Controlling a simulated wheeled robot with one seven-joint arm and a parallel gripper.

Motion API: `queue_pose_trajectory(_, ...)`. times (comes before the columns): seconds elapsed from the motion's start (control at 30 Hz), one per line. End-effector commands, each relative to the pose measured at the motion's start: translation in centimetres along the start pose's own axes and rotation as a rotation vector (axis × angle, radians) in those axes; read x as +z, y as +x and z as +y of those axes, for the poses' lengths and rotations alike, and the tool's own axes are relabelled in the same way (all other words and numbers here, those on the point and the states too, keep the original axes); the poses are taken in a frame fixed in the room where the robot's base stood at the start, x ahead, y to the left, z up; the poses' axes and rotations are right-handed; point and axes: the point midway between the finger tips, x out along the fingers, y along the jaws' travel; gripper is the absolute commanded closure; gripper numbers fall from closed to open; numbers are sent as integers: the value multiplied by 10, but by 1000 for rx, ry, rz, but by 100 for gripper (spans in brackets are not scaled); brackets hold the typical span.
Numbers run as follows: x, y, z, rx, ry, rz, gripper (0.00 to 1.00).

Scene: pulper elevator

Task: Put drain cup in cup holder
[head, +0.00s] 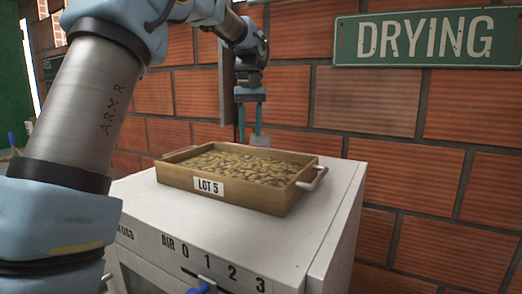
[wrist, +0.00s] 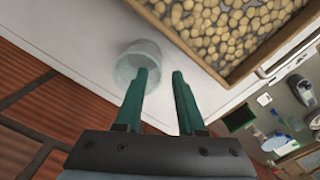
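A clear, pale round cup (wrist: 130,62), likely the drain cup, stands on the white machine top in the wrist view. My gripper (wrist: 160,73) is open, with a gap between its two green fingers. The left finger overlaps the cup in the picture; I cannot tell whether it touches the cup or reaches into it. I cannot make out a cup holder in either view.
A wooden tray of beans (head: 279,201) labelled LOT 5, with metal side handles, sits on the white machine (head: 280,235) in front of my gripper. The tray (wrist: 240,70) is close to the cup. A brick wall (head: 420,150) with a DRYING sign stands behind.

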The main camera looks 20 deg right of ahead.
Motion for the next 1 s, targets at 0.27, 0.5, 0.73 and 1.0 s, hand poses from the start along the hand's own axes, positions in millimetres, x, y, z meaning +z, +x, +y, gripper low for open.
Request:
queue_pose_trajectory(0.27,7,35,1,-1,-1,-2,62)
queue_pose_trajectory(0.5,6,42,2,0,0,1,62)
queue_pose_trajectory(0.73,6,42,1,0,0,0,78)
queue_pose_trajectory(1.0,6,42,1,0,0,0,100)
